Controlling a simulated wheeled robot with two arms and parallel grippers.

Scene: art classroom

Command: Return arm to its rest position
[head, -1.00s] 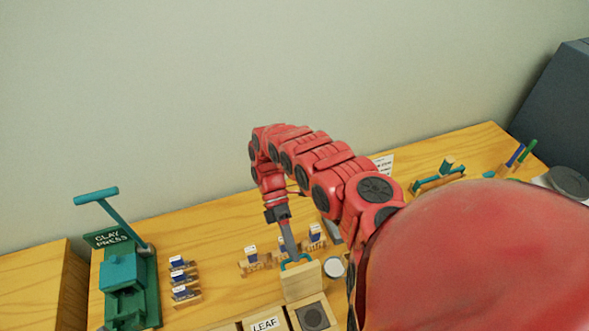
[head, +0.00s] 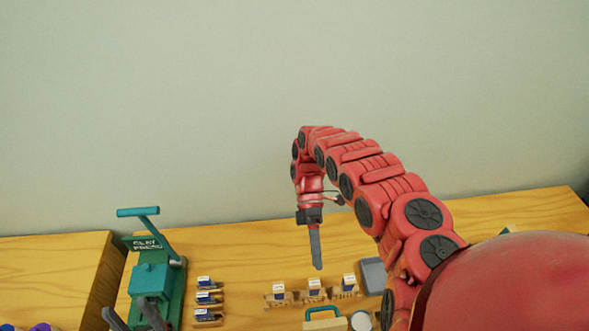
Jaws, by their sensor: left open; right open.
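My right gripper (head: 316,250), on the red arm coming from the right, points down with its dark fingers seen edge-on. It is open and empty, above the wooden table. Below it is the teal handle of a wooden block (head: 325,323), cut off by the bottom edge, with a visible gap between. My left gripper (head: 127,306) shows only as two grey fingertips, spread apart, at the bottom left. They overlap the green clay press (head: 172,280) in the picture; I cannot tell whether they touch it.
Small labelled blocks stand in a column (head: 207,298) beside the press and in a row (head: 313,290) at the middle. A round white-topped item (head: 361,321) and a grey flat item (head: 373,275) lie right of the handle.

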